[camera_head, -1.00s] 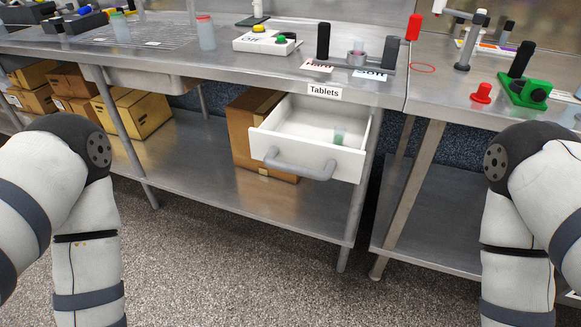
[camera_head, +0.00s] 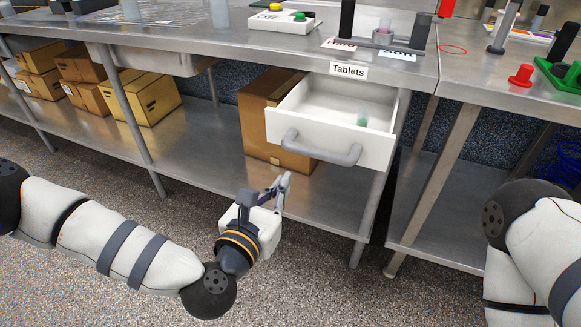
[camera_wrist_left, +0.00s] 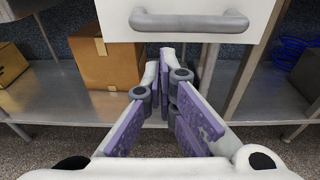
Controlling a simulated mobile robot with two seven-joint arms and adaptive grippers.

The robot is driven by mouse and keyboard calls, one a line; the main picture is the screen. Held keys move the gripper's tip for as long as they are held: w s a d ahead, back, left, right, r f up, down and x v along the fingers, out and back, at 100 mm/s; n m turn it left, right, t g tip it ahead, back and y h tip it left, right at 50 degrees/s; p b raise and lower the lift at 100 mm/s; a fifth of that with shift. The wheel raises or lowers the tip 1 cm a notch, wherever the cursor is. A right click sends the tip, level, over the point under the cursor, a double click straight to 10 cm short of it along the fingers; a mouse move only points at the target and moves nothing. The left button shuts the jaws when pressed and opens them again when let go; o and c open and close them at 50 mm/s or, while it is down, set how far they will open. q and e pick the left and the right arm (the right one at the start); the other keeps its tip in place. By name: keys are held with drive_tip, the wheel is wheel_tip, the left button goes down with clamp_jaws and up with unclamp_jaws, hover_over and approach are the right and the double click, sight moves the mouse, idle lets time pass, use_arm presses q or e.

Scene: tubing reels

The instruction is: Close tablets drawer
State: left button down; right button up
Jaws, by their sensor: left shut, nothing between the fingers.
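The white tablets drawer (camera_head: 380,148) hangs under the steel counter and is pulled out, with its label "Tablets" (camera_head: 349,70) above it. Its grey bar handle (camera_head: 318,150) faces me. A small greenish item (camera_head: 362,117) lies inside. My left gripper (camera_head: 284,182) is below and in front of the handle, shut and empty, not touching it. In the left wrist view the drawer front (camera_wrist_left: 260,12) and handle (camera_wrist_left: 188,22) show above the purple-padded fingers (camera_wrist_left: 167,60). My right gripper is out of view; only part of that arm shows at the right.
The steel counter (camera_head: 210,47) holds a white button box (camera_head: 283,20), stands and a green device (camera_head: 565,75). Cardboard boxes (camera_head: 140,98) sit on the lower shelf (camera_head: 205,150). Table legs (camera_head: 368,220) stand right of the drawer. The floor in front is clear.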

use_arm(q)
drive_tip(key=x, duration=0.2)
drive_tip(key=r+x, duration=0.1)
drive_tip(key=x, duration=0.2)
drive_tip(key=shift+w+d, duration=0.1)
drive_tip(key=shift+d, duration=0.05)
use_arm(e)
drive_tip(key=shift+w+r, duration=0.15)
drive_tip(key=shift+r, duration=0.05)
